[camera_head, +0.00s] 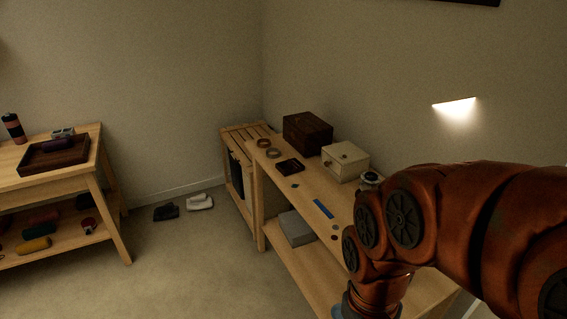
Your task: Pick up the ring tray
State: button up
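A small dark square tray (290,166) lies on the top of the right-hand wooden table (316,186); it looks most like the ring tray, but it is too small and dim for me to see what it holds. Two round bands, a brown one (263,143) and a paler one (274,153), lie to its left. My orange arm comes in from the right over the near part of this table. The arm runs down out of the bottom edge, and my gripper's fingers are not in view.
A dark box (307,133) and a cream drawer box (345,161) stand behind the tray. A blue strip (323,209) lies nearer. A grey box (296,228) sits on the lower shelf. A larger dark tray (84,152) is on the left table. Shoes (200,202) lie on open floor.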

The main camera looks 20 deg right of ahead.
aim_at(293, 165)
jog(key=z, duration=0.1)
jog(key=k, duration=0.4)
jog(key=u, duration=0.8)
jog(key=i, duration=1.6)
jog(key=z, duration=0.25)
